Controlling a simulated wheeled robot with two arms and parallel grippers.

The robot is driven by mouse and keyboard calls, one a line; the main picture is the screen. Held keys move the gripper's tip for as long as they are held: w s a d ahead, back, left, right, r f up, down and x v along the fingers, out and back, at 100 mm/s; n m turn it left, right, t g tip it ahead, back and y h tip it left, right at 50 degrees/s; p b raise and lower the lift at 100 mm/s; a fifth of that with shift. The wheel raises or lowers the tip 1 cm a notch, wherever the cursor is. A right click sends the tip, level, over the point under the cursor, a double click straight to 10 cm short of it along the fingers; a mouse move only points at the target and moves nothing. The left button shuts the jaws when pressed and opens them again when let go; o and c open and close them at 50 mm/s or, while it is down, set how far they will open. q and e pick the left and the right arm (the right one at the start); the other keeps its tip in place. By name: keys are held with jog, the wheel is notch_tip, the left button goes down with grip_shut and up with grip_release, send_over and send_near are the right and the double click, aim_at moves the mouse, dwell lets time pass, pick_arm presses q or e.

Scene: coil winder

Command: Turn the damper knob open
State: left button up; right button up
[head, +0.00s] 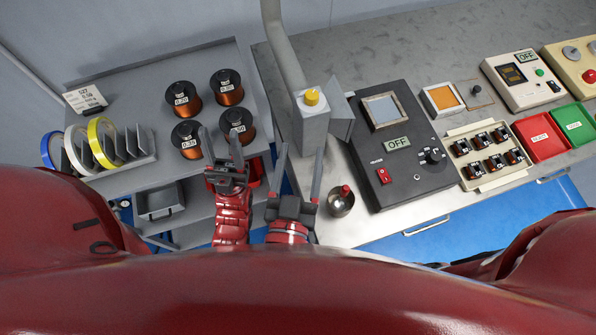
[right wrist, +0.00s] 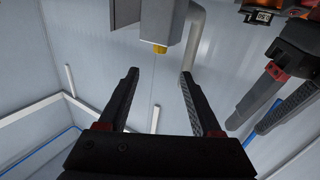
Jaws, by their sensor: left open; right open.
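The damper knob, a yellow knob (head: 312,97), sits on the grey box of the extraction duct (head: 286,48). It also shows in the right wrist view (right wrist: 160,48), beyond and between my fingertips. My right gripper (head: 299,160) is open and empty. In the head view it appears below the knob, with a visible gap to it. My left gripper (head: 221,145) is open and empty, left of the right one and near the wire spools. Part of it shows at the right of the right wrist view (right wrist: 278,85).
Several copper wire spools (head: 182,98) and tape rolls (head: 102,142) stand on the grey cart at left. A small metal cup (head: 341,203) and a dark winder unit (head: 405,170) marked OFF are right of my right gripper. A pale hood flares beside the knob box.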

jog(key=shift+s+a+b, duration=0.15)
jog(key=shift+s+b, duration=0.15)
jog(key=shift+s, duration=1.2)
jog(key=shift+s, duration=0.1)
